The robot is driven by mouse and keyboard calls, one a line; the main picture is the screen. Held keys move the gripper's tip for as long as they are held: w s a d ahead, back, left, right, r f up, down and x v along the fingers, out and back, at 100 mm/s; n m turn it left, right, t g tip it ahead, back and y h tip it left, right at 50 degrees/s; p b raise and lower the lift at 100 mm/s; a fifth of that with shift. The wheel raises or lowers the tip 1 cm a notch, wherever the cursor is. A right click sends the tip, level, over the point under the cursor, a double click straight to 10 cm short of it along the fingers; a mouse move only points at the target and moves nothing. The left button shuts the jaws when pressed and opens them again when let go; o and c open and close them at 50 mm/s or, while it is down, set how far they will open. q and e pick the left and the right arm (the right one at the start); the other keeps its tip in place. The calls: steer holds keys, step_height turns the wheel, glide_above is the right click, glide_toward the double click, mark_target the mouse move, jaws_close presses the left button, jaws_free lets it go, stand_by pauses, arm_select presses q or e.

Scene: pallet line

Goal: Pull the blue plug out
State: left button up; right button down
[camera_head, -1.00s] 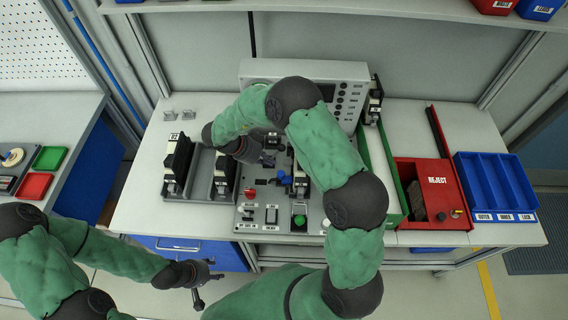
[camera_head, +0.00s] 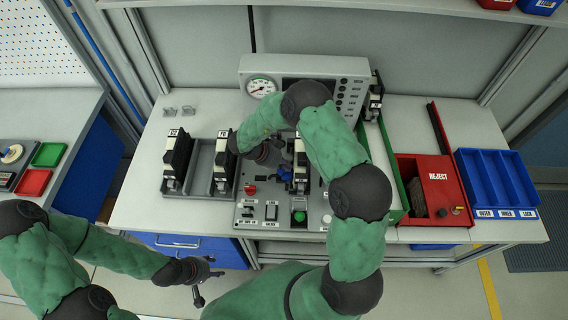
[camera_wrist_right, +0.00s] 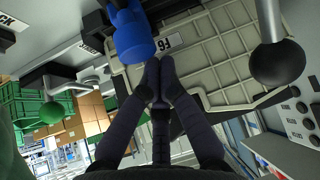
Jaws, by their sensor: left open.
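The blue plug (camera_head: 287,174) sits among the black units at the middle of the grey test panel (camera_head: 256,216). In the right wrist view the blue plug (camera_wrist_right: 134,40) is large, just up and left of my fingertips. My right gripper (camera_wrist_right: 160,72) has its fingertips together with nothing seen between them, beside the plug and not around it. In the head view my right gripper (camera_head: 276,154) is above the panel, partly hidden by its own arm. My left gripper (camera_head: 208,280) is open and empty, low in front of the bench.
A gauge box (camera_head: 330,70) stands behind the panel. Black units in a grey rack (camera_head: 200,185) are to the left. The red reject bin (camera_head: 445,190) and blue tray (camera_head: 495,170) are right.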

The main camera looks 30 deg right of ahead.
steer(key=shift+a, duration=0.1)
steer(key=shift+w+a+r+p, duration=0.1)
steer(key=shift+w+a+p, duration=0.25)
steer(key=shift+a, duration=0.2)
steer(key=shift+w+a+p, duration=0.35)
steer(key=shift+a, duration=0.2)
arm_select(q)
steer(key=shift+r, duration=0.75)
arm_select(e)
steer(key=shift+w+a, duration=0.2)
steer(key=shift+a, duration=0.05)
arm_select(q)
steer(key=shift+r, duration=0.1)
